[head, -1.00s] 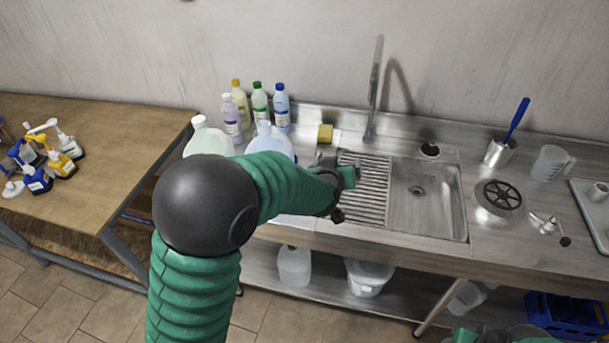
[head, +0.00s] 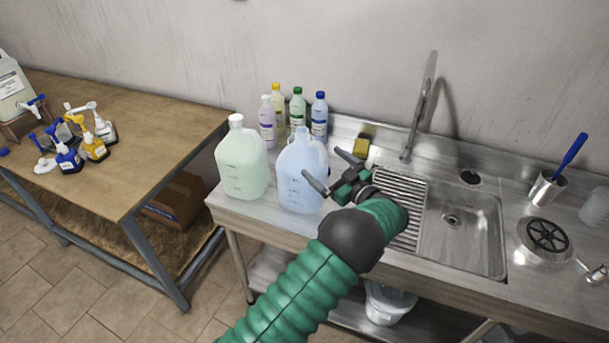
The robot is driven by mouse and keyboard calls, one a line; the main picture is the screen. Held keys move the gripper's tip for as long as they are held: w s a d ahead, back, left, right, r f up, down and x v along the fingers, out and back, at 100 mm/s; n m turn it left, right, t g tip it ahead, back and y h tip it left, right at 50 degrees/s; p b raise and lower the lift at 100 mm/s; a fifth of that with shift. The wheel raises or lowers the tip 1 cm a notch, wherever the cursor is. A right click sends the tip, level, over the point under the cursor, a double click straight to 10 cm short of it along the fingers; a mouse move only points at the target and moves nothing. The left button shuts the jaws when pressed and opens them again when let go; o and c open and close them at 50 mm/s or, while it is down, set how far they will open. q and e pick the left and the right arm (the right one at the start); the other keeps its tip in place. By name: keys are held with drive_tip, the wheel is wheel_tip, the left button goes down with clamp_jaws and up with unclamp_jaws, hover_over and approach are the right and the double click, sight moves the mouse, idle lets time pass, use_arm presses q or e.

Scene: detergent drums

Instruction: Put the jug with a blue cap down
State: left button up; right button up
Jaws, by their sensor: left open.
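The jug with a blue cap (head: 298,178) is a translucent pale blue jug. It stands upright on the steel counter (head: 262,220), left of the ribbed drainer. My left gripper (head: 332,170) is open, just right of this jug, with its two dark fingers pointing toward it. One fingertip overlaps the jug's right side in the picture; I cannot tell whether it touches. A pale green jug with a white cap (head: 242,163) stands close to the left of the blue-capped one. My right gripper is not in view.
Several small bottles (head: 296,115) stand behind the jugs near the wall. A yellow sponge (head: 361,146) lies at the back. The sink (head: 462,230) with its tall tap (head: 420,105) is to the right. A wooden table (head: 150,140) with pump bottles stands at left.

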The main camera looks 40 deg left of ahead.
sight(309, 151)
use_arm(q)
drive_tip(key=x, duration=0.3)
drive_tip(key=p+x, duration=0.1)
drive_tip(key=x, duration=0.1)
drive_tip(key=shift+s+r, duration=0.15)
drive_tip(key=shift+r, duration=0.15)
drive_tip(key=shift+a, duration=0.25)
drive_tip(key=shift+w+d+r, duration=0.1)
drive_tip(key=shift+w+d, duration=0.1)
drive_tip(key=shift+d, duration=0.15)
drive_tip(key=shift+c, duration=0.4)
drive_tip(key=shift+a, duration=0.3)
drive_tip(key=c, duration=1)
drive_tip(key=shift+d, duration=0.25)
clamp_jaws()
drive_tip(key=shift+s+a, duration=0.1)
drive_tip(key=shift+a, duration=0.05)
